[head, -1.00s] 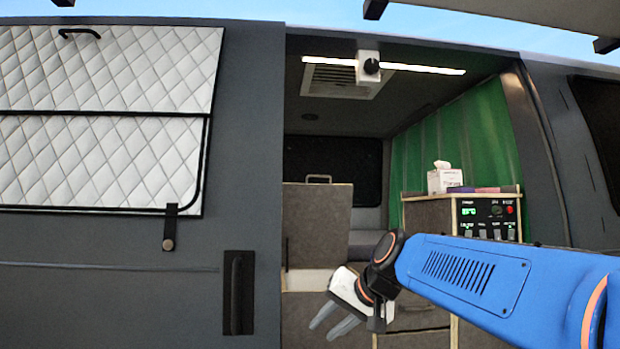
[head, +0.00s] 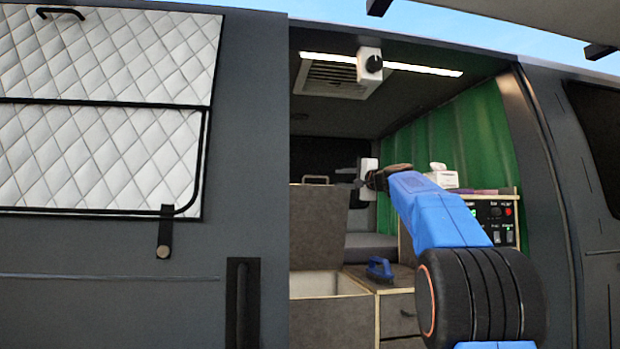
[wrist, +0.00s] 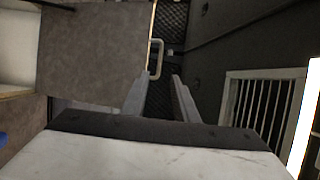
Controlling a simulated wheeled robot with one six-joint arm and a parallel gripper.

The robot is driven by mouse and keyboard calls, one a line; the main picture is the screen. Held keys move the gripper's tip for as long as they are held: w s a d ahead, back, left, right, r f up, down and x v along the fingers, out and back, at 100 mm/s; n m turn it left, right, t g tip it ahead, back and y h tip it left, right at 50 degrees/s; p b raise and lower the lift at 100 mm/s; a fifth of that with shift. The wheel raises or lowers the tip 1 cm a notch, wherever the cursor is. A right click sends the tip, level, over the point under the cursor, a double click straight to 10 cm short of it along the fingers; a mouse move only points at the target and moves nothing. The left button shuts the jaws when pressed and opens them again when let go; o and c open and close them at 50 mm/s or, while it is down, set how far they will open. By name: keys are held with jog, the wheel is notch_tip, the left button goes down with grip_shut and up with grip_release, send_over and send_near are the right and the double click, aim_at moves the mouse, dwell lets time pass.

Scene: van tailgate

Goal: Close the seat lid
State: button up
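The seat lid (head: 320,228) stands upright, a brown-grey panel with a pale edge, behind the open seat box (head: 335,284). A pale loop handle (head: 316,180) sits on its top edge. My gripper (head: 346,177) is at about the height of this edge, to the right of the handle in the head view. In the wrist view the lid (wrist: 95,50) fills the upper left, and its handle (wrist: 157,60) shows just beyond the gap between the fingers. My gripper (wrist: 160,92) is open, with nothing seen between its fingers. I see no contact with the lid.
A blue-handled object (head: 380,268) lies on the wooden drawer cabinet (head: 397,283) right of the seat box. A control panel (head: 494,215) and a tissue box (head: 442,179) are further right. A ceiling vent (wrist: 262,100) and light strip are near the gripper's right in the wrist view.

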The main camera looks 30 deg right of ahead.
jog(key=w, duration=0.5)
jog(key=w+a+r, duration=0.1)
jog(key=w, duration=0.5)
jog(key=w+a+r, duration=0.1)
jog(key=w, duration=0.5)
jog(key=shift+r, duration=0.25)
jog(key=shift+c, duration=0.7)
grip_shut()
jog(key=shift+s+r, duration=0.1)
jog(key=shift+r, duration=0.1)
dwell(0.4)
